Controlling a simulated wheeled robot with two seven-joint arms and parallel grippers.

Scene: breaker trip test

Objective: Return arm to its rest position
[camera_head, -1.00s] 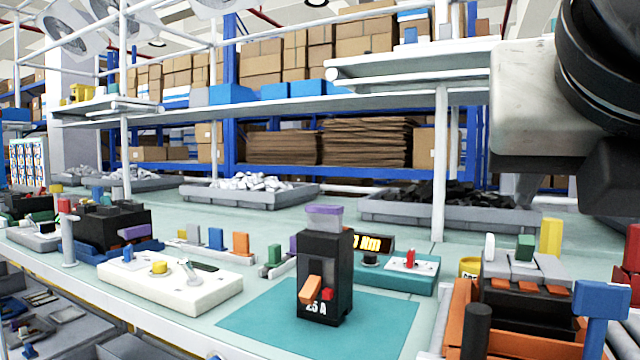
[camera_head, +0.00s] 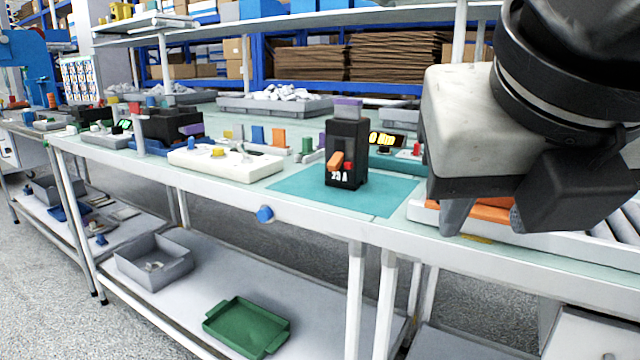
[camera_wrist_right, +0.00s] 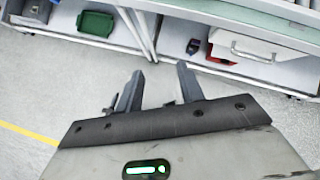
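My right arm hangs large in the upper right of the head view, with its gripper (camera_head: 484,217) pointing down in front of the bench's right part. In the right wrist view my right gripper (camera_wrist_right: 157,92) has its two fingers apart with nothing between them, above the floor in front of the bench. My left gripper is not in view.
The bench's front edge (camera_head: 215,190) runs across the view with a blue button (camera_head: 265,214) on it. A white panel (camera_head: 225,164) stands left of the mat. A grey bin (camera_head: 152,258) and a green tray (camera_head: 246,326) are on the lower shelf. Floor in front is clear.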

